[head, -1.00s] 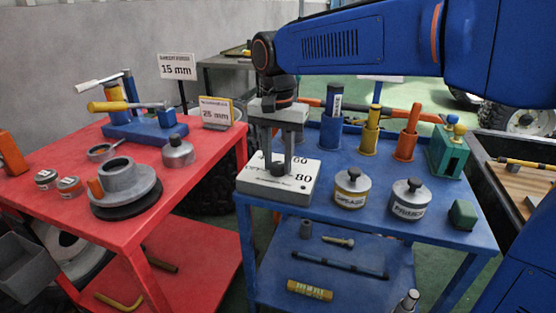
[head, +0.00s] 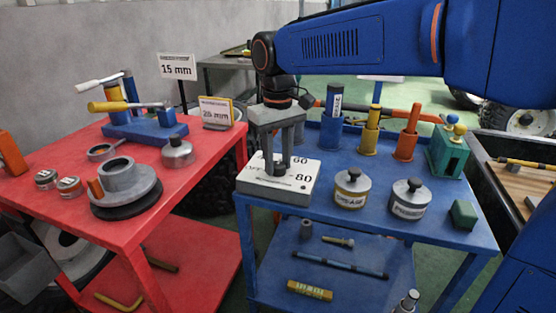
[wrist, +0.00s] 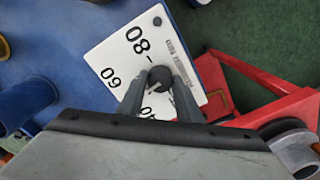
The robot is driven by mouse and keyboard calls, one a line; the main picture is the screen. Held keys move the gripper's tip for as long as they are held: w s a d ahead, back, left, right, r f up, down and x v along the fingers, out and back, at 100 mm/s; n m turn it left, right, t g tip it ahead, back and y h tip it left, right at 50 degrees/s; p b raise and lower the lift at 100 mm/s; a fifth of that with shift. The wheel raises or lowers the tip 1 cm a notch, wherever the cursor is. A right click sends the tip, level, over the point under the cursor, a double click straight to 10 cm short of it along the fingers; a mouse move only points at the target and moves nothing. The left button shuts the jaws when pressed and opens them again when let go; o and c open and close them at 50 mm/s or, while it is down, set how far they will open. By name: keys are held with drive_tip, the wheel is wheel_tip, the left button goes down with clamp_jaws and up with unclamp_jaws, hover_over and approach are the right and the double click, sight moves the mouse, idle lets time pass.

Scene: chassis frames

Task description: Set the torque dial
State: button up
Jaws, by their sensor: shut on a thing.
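The torque dial is a white-topped grey block (head: 252,184) at the near left corner of the blue cart. The numbers 60 and 80 show on its face. In the wrist view the dial plate (wrist: 113,50) shows 80, 60 and a partly hidden 40. My gripper (head: 277,168) points down over the dial and is shut on its black knob (wrist: 160,76), with one finger on each side. A short pale mark shows on the knob, toward the side of 60 and 40; its exact reading cannot be told. The fingers hide much of the knob in the head view.
Labelled round weights (head: 352,190) stand right of the dial. Upright handled tools (head: 369,138) stand behind them. A green block (head: 462,214) lies at the right.

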drive_tip(key=n, duration=0.4)
drive_tip(key=shift+n, duration=0.3)
drive_tip(key=n, duration=0.3)
drive_tip(key=shift+n, duration=0.3)
drive_tip(key=n, duration=0.4)
drive_tip(key=shift+n, duration=2.1)
drive_tip(key=o, duration=1)
drive_tip(key=shift+o, duration=0.2)
drive_tip(key=shift+r, duration=0.1)
